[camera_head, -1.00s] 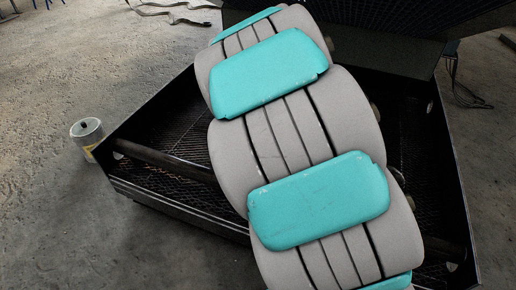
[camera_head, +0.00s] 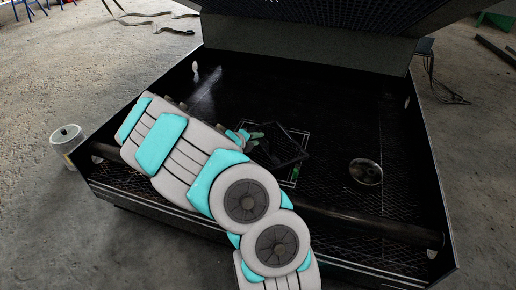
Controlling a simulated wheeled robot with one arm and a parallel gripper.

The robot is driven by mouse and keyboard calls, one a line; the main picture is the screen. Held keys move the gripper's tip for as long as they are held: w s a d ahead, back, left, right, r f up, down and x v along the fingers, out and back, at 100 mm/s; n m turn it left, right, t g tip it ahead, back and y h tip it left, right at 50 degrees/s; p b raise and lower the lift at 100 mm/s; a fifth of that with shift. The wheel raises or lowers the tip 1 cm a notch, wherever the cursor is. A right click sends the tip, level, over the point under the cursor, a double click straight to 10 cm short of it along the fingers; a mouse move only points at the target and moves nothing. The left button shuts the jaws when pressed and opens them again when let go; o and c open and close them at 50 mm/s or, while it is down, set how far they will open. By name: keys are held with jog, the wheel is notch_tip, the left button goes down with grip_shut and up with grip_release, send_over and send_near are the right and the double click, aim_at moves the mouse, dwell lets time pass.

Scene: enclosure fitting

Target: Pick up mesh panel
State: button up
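A small dark panel (camera_head: 284,152), which looks like the mesh panel, lies tilted inside the black enclosure near its middle. A thin pale wire frame or outline shows around its right and lower sides. My gripper (camera_head: 252,139), with teal and green parts, is at the panel's upper left edge, close to it or touching. I cannot tell whether the fingers are open or shut on the panel.
The black enclosure (camera_head: 436,185) has low side walls, a mesh floor and a dark bar (camera_head: 355,219) across its front. A round metal dish (camera_head: 365,172) lies to the right of the panel. A can (camera_head: 68,144) stands outside on the left. A raised mesh lid (camera_head: 330,14) overhangs the back.

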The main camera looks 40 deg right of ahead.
aim_at(264, 138)
jog(key=b+x, duration=0.1)
jog(key=x, duration=0.5)
jog(key=shift+a+f, duration=0.1)
jog(key=shift+f, duration=0.1)
jog(key=shift+w+d+f, duration=0.1)
jog(key=shift+d+f, duration=0.05)
jog(key=shift+d, duration=0.35)
jog(key=shift+c, duration=0.3)
grip_shut()
dwell(0.5)
